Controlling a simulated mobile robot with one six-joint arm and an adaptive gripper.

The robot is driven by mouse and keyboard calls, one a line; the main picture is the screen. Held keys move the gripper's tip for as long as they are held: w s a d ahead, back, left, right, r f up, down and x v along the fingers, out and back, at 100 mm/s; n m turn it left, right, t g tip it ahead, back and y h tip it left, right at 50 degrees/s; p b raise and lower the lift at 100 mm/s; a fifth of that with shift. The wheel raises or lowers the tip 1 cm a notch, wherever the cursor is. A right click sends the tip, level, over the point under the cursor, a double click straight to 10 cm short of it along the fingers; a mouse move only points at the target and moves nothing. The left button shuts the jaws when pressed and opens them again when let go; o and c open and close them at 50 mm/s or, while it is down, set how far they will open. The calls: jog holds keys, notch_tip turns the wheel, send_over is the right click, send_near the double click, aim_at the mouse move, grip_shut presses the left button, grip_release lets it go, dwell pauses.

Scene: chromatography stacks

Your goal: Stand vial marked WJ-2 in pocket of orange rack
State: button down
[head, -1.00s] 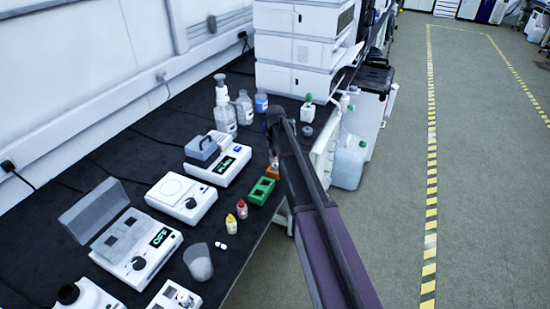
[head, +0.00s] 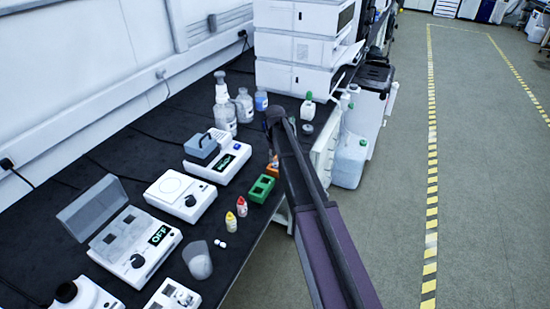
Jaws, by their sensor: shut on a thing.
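The orange rack (head: 275,169) stands on the dark bench near its right edge, just beyond the green rack, partly hidden by my arm. My gripper (head: 272,156) is small and mostly hidden at the end of my arm, over or at the orange rack. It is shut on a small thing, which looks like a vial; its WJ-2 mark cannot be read. I cannot tell whether the vial is inside a pocket or above it.
A green rack (head: 262,189) is close in front of the orange one. Yellow (head: 231,221) and red-labelled (head: 242,206) bottles, small white pieces (head: 220,243) and a clear beaker (head: 198,261) stand nearer. Instruments (head: 218,158) line the left. Bottles (head: 226,112) stand behind.

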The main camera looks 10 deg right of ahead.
jog(key=shift+f, duration=0.1)
dwell(0.3)
jog(key=shift+c, duration=2.1)
grip_release()
jog(key=o, duration=0.4)
jog(key=shift+r+p, duration=3.45)
jog(key=shift+r, duration=0.05)
jog(key=s+m, duration=0.2)
jog(key=s, duration=2.7)
jog(key=shift+r+p, duration=0.4)
